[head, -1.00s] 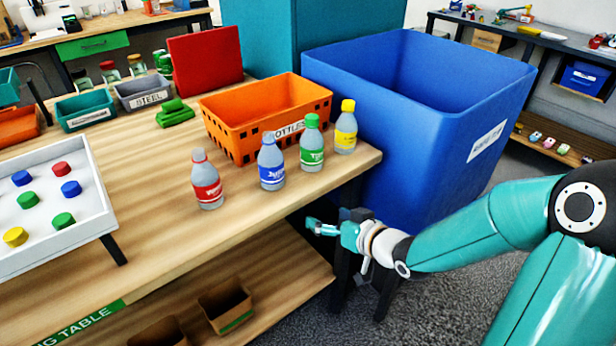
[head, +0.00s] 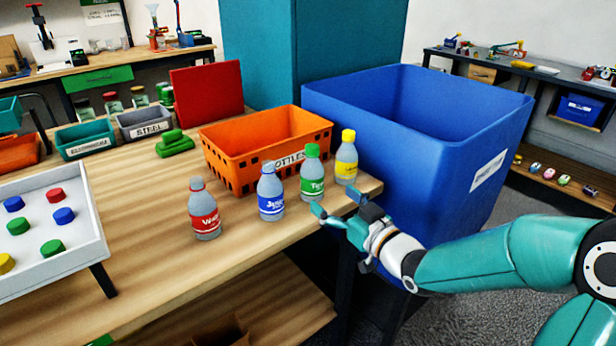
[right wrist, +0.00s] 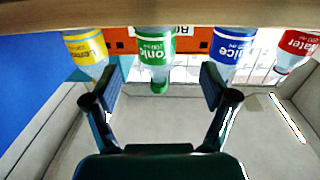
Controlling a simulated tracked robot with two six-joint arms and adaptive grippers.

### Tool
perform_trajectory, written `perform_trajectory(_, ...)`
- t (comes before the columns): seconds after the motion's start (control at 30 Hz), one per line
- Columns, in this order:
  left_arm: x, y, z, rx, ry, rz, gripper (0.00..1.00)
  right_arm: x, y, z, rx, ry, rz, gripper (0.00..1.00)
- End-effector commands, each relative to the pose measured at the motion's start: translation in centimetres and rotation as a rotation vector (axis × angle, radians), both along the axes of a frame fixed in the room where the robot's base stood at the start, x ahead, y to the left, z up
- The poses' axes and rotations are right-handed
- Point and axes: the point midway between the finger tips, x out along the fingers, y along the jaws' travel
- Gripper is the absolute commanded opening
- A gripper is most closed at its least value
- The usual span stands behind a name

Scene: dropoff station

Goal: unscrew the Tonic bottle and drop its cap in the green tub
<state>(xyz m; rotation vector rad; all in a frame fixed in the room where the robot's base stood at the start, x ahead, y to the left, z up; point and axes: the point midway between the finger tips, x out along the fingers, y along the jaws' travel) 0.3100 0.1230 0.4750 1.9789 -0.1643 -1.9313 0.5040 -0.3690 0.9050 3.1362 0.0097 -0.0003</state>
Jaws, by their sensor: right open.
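The Tonic bottle (head: 312,178), with a green label and green cap (head: 312,150), stands upright near the table's right edge, third from the left in a row of bottles. My right gripper (head: 337,202) is open and empty, off the table edge just in front of this bottle. In the right wrist view, which looks upside down, the Tonic bottle (right wrist: 155,48) and its cap (right wrist: 159,87) appear between the spread fingers, apart from them. A teal-green tub (head: 85,138) stands at the table's back left. My left gripper is out of view.
The Juice bottle (head: 270,193) and yellow-capped bottle (head: 346,160) flank the Tonic bottle; the Water bottle (head: 204,212) is farther left. An orange crate (head: 222,160) stands behind them. A large blue bin (head: 410,150) is right. A white tray (head: 85,262) holds loose caps.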

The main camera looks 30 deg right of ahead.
Motion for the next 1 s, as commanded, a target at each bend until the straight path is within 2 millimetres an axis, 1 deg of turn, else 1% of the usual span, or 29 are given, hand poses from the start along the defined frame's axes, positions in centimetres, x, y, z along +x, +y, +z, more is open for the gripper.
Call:
perform_trajectory(0.03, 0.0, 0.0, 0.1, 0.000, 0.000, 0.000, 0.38, 1.0, 0.2, 0.0, 0.001, 0.001, 0.004, 0.84)
perform_trajectory(0.1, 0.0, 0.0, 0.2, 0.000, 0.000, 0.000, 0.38, 2.1, 0.1, 0.0, 0.001, 0.001, 0.003, 0.84)
perform_trajectory(0.2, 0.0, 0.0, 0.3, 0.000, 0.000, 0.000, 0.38, 3.0, 0.1, 0.0, 0.001, 0.001, 0.002, 0.84)
perform_trajectory(0.37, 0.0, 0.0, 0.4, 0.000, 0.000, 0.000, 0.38, 3.7, 0.0, 0.0, 0.000, 0.002, 0.001, 0.84)
perform_trajectory(0.47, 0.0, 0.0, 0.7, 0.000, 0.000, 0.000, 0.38, 4.8, -0.1, 0.3, 0.000, 0.001, 0.002, 0.84)
perform_trajectory(0.6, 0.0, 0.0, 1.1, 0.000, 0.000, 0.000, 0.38, 6.9, -0.3, 0.5, 0.000, 0.002, 0.003, 0.84)
perform_trajectory(0.7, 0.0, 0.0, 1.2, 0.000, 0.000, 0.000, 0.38, 8.0, -0.3, 0.4, 0.001, 0.002, 0.003, 0.84)
perform_trajectory(0.8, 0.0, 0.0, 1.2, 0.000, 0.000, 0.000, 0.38, 8.5, -0.3, 0.4, 0.001, 0.001, 0.002, 0.84)
perform_trajectory(1.0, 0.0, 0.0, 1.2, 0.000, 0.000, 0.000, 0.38, 8.6, -0.3, 0.4, 0.001, 0.001, 0.001, 0.84)
